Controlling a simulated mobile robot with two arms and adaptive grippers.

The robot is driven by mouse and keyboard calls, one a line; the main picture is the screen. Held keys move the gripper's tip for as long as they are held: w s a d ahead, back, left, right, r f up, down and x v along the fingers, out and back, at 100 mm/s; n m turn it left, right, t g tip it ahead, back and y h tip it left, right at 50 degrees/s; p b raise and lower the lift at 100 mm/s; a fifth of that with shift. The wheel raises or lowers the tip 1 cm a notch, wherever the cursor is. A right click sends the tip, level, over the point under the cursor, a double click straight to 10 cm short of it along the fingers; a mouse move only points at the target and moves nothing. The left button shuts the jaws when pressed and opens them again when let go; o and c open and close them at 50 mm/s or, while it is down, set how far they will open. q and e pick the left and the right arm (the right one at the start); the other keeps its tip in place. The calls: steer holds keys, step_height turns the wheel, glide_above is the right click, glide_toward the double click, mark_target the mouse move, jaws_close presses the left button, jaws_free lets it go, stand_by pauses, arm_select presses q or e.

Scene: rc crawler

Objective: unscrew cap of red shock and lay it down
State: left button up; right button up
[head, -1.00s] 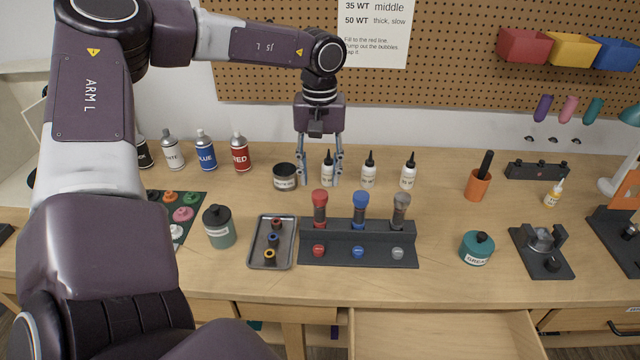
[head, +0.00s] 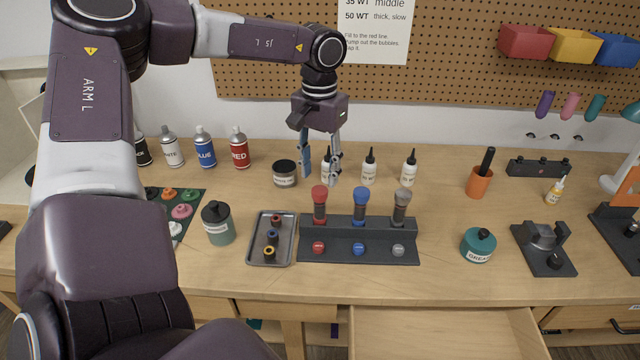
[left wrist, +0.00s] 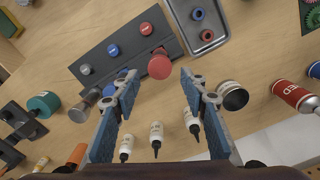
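The red shock (head: 320,205) stands upright at the left end of the dark rack (head: 430,255), with its round red cap (head: 320,191) on top. In the left wrist view the red cap (left wrist: 160,66) shows just beyond the gap between my fingertips. My left gripper (head: 321,176) points down above and slightly behind the red shock. Its fingers are apart with nothing between them, and they do not appear to touch the cap. My right gripper is in neither view.
Blue (head: 360,205) and grey (head: 401,207) shocks stand to the right in the rack. A grey tray (head: 252,250) with small rings lies left of it. Several small white bottles (head: 368,172) stand behind, close to my left fingers. Bench space in front of the rack is clear.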

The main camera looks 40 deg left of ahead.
mark_target(320, 190)
arm_select(q)
steer(key=shift+f+b, duration=0.5)
steer(key=shift+f, duration=0.3)
steer(key=shift+f+b, duration=1.2)
steer(key=shift+f, duration=0.2)
steer(key=c, duration=1)
steer(key=shift+f+n+b, duration=0.1)
steer(key=shift+n+b, duration=0.8)
steer(key=shift+n, duration=0.7)
steer(key=shift+r+n, duration=0.2)
steer(key=shift+n, duration=0.3)
